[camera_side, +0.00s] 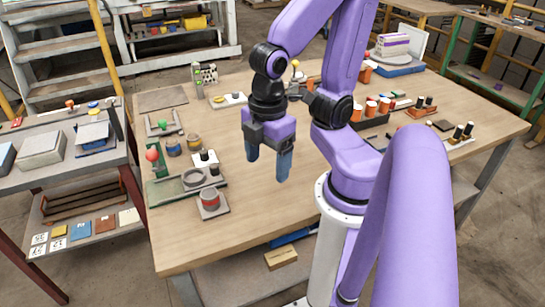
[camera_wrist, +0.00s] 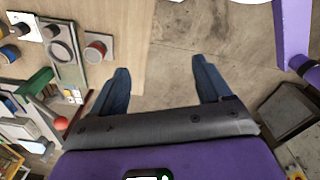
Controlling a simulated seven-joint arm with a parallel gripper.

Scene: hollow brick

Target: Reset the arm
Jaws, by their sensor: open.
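My gripper (camera_side: 268,166) is purple with two blue fingers. It points down above the front middle of the wooden table (camera_side: 235,220). The fingers are apart with nothing between them. In the wrist view my gripper (camera_wrist: 160,68) also shows open and empty, with the table edge and the concrete floor beyond the fingers. My arm is bent, with the gripper held clear of the table top.
A red cylinder (camera_side: 210,200) on a grey plate is left of my gripper, beside a grey fixture (camera_side: 186,186). A red ball (camera_side: 152,155) stands at the left edge. The table's front middle is clear.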

